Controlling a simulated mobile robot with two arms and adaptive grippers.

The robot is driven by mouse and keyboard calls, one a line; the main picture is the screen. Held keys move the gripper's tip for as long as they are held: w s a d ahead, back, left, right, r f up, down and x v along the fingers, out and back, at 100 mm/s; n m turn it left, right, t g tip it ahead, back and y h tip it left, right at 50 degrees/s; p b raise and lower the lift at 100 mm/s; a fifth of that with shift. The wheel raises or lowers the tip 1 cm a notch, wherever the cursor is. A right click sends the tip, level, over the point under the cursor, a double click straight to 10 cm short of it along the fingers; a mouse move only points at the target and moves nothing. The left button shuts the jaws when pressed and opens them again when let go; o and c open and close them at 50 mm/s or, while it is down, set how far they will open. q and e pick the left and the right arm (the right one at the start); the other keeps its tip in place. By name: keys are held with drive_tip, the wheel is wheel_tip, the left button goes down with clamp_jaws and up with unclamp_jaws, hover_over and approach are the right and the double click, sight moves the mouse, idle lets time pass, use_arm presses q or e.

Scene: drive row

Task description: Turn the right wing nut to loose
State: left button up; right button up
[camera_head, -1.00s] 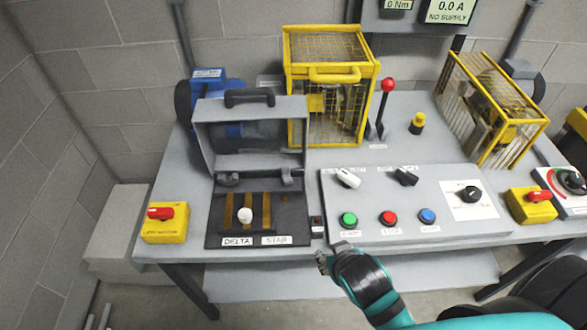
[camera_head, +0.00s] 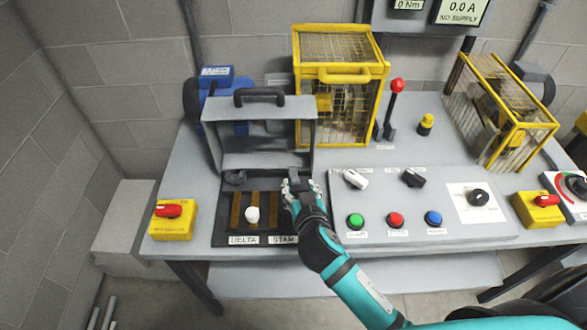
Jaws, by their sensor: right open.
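A grey cover (camera_head: 262,164) with a dark handle (camera_head: 258,95) stands raised behind a black terminal panel (camera_head: 226,222). The left wing nut (camera_head: 235,177) is a dark part at the cover's lower left. The right wing nut is at the cover's lower right, largely hidden by my right gripper (camera_head: 299,184); its exact angle cannot be told. My right gripper is open at that spot, over the panel's far right corner. Contact with the nut cannot be made out. My left gripper is not in view.
The sloped console (camera_head: 375,238) with buttons lies to the right. A yellow cage (camera_head: 342,100) stands close behind. A yellow switch box (camera_head: 174,220) is at left.

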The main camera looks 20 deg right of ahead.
sight(294, 173)
drive_tip(key=x, duration=1)
drive_tip(key=shift+p, duration=0.35)
clamp_jaws()
